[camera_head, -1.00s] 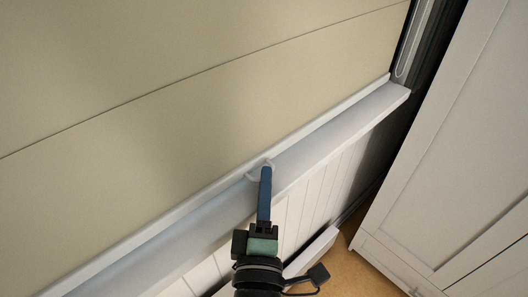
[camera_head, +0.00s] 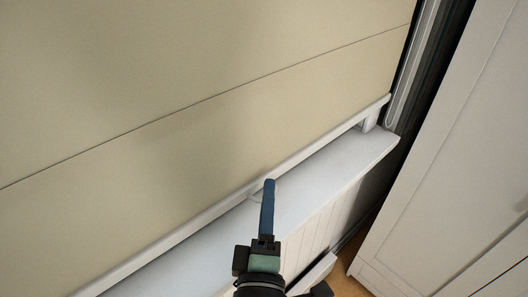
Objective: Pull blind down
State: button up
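The cream blind (camera_head: 200,140) covers the upper left of the view, with a thin dark seam across it. Its pale bottom bar (camera_head: 315,147) runs diagonally just above the white sill (camera_head: 325,180). A small pale pull tab (camera_head: 256,197) shows at the bar's lower edge. My gripper (camera_head: 268,184) points up at the bar, its blue finger tip just right of the tab and overlapping it in the picture. I see the fingers edge-on as one blue strip, so their opening and any hold on the tab are hidden.
A tall white cabinet (camera_head: 450,160) stands close on the right. A dark window frame (camera_head: 440,70) with a pale side channel lies between it and the blind. White panelling (camera_head: 320,235) runs below the sill, with a little wooden floor (camera_head: 345,282) at the bottom.

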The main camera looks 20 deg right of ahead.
jog(key=p, duration=1.5)
send_near(268, 112)
jog(key=w+d+r, duration=0.2)
jog(key=w+r, duration=0.1)
jog(key=r, duration=0.2)
jog(key=b+v, duration=0.2)
jog(key=v, duration=0.9)
jog(key=shift+s, duration=0.15)
jog(key=shift+f, duration=0.1)
